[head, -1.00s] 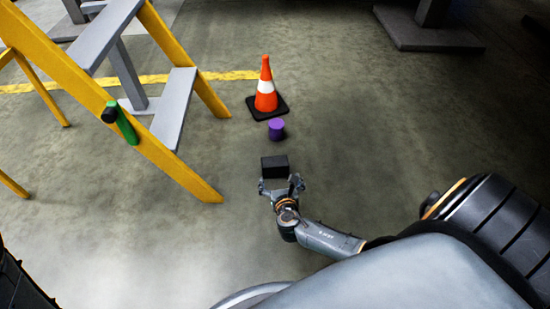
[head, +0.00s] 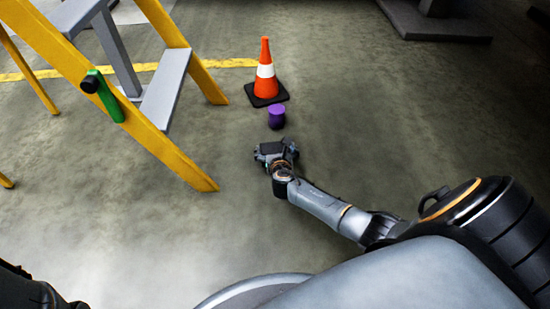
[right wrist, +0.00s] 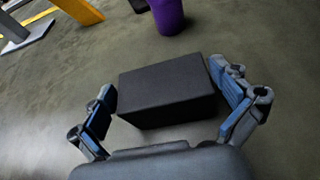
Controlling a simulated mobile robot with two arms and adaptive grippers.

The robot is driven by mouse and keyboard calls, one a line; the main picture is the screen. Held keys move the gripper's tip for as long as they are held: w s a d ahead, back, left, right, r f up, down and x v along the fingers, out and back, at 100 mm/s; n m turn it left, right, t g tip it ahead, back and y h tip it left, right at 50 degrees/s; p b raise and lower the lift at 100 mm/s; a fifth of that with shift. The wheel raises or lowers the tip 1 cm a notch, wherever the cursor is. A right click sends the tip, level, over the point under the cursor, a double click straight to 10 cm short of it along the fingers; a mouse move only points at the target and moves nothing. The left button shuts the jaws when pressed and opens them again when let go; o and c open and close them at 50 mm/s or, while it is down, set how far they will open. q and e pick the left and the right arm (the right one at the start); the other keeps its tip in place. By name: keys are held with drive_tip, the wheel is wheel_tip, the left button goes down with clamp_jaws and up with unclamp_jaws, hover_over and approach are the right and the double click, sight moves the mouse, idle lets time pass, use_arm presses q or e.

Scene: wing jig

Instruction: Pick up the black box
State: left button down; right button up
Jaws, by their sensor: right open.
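The black box (right wrist: 170,92) lies on the floor between the fingers of my right gripper in the right wrist view. My right gripper (right wrist: 172,108) is open, with one blue-padded finger on each side of the box. The left finger looks close to the box, and whether either finger touches it I cannot tell. In the head view the right gripper (head: 276,151) reaches down at the box (head: 270,148), which it largely hides. My left gripper is not in view.
A purple cylinder (head: 276,117) stands just beyond the box. An orange and white cone (head: 265,75) on a black base is behind it. A yellow stepladder (head: 130,115) with a green-handled tool (head: 110,98) stands at left.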

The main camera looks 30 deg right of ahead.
drive_tip(key=shift+w, duration=0.1)
drive_tip(key=c, duration=1)
drive_tip(key=shift+o, duration=0.2)
drive_tip(key=shift+r, duration=0.1)
